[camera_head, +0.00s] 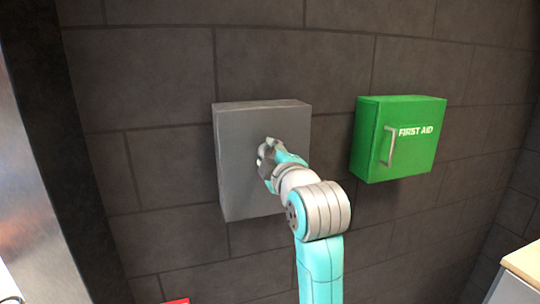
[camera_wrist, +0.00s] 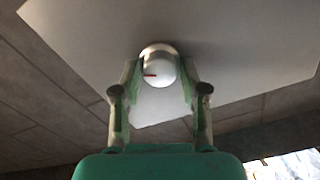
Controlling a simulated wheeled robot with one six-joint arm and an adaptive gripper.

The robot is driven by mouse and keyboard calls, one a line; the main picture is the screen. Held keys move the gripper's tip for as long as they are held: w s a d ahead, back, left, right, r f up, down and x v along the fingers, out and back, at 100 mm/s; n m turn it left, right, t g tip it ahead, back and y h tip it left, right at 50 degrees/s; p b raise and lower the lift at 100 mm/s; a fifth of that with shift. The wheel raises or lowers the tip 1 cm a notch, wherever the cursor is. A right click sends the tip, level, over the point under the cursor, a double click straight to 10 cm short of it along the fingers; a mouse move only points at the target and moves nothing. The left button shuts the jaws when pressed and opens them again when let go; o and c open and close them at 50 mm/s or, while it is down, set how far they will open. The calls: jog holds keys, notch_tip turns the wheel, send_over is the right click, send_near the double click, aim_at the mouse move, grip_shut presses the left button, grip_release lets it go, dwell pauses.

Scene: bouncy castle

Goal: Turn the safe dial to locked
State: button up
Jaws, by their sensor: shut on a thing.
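The safe is a grey box (camera_head: 240,185) on the dark tiled wall. Its pale front face fills the top of the wrist view (camera_wrist: 225,50). The dial (camera_wrist: 158,68) is a round white knob with a short red mark pointing to the left in the wrist view. My gripper (camera_head: 266,152) is at the safe's front in the head view and hides the dial there. In the wrist view my gripper (camera_wrist: 159,76) has one finger on each side of the dial and is shut on it.
A green first aid box (camera_head: 410,160) with a handle hangs on the wall to the right of the safe. A wooden-topped counter (camera_head: 524,262) shows at the lower right. A red thing (camera_head: 177,301) peeks in at the bottom edge. The wall between the boxes is bare.

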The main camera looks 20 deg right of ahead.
jog(key=shift+f+n, duration=0.15)
jog(key=shift+n, duration=2.15)
jog(key=o, duration=1.1)
jog(key=s, duration=1.2)
